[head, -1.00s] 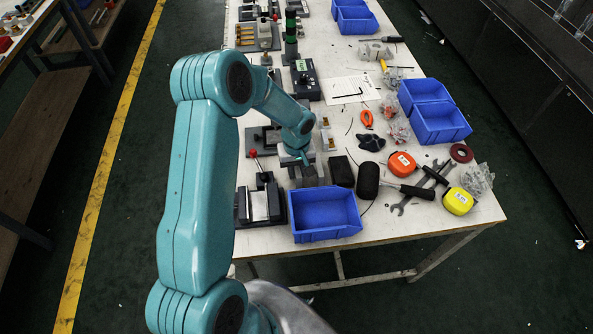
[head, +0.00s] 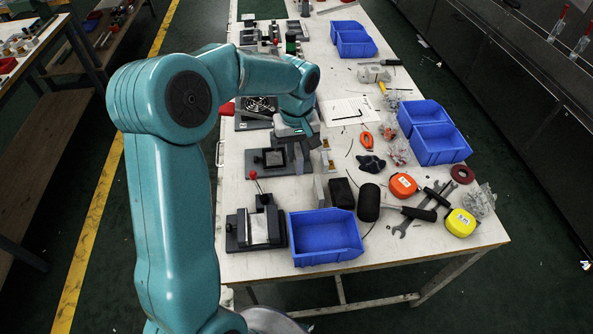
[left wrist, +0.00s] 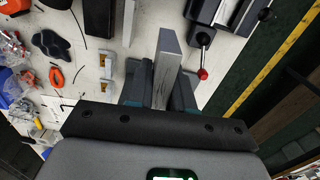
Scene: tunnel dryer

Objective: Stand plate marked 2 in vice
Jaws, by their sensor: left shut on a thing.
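My left gripper (head: 297,132) is over the table's left half, beyond the front fixture. The left wrist view shows its fingers (left wrist: 160,88) shut on a grey metal plate (left wrist: 167,58), which juts out between them. A second grey plate (head: 318,190) stands on edge beside a black block; it also shows in the left wrist view (left wrist: 129,20). No number is readable on either plate. A vice-like fixture (head: 244,232) with pale jaws and a red-knobbed lever (head: 252,175) is at the table's near left; it also shows in the left wrist view (left wrist: 222,12). My right gripper is not in view.
A blue bin (head: 325,240), black block (head: 342,193), black mallet head (head: 369,203) and tape measures (head: 403,185) crowd the near right.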

